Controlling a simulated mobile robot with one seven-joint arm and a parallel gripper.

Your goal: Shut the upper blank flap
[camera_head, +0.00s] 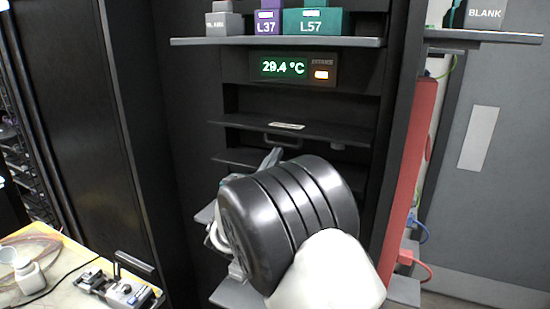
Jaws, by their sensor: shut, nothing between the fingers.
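The upper blank flap (335,133) is a black panel in the rack below the temperature display. It stands out from the rack front, tilted open, with a dark slot above it. It carries a small white label and a handle (268,142) at its edge. A second black flap (232,157) sticks out just below it. My gripper (272,157) shows only as a grey tip beneath the upper flap's handle, close to it; I cannot tell whether they touch. It is shut and empty. My dark wrist hides most of it and much of the lower flap.
A shelf (360,42) above holds labelled blocks L37 (267,22) and L57 (312,21). The temperature display (290,68) reads 29.4 °C. A red upright panel (411,170) stands at right. A bench (60,288) with a small splicing device (118,287) is at lower left.

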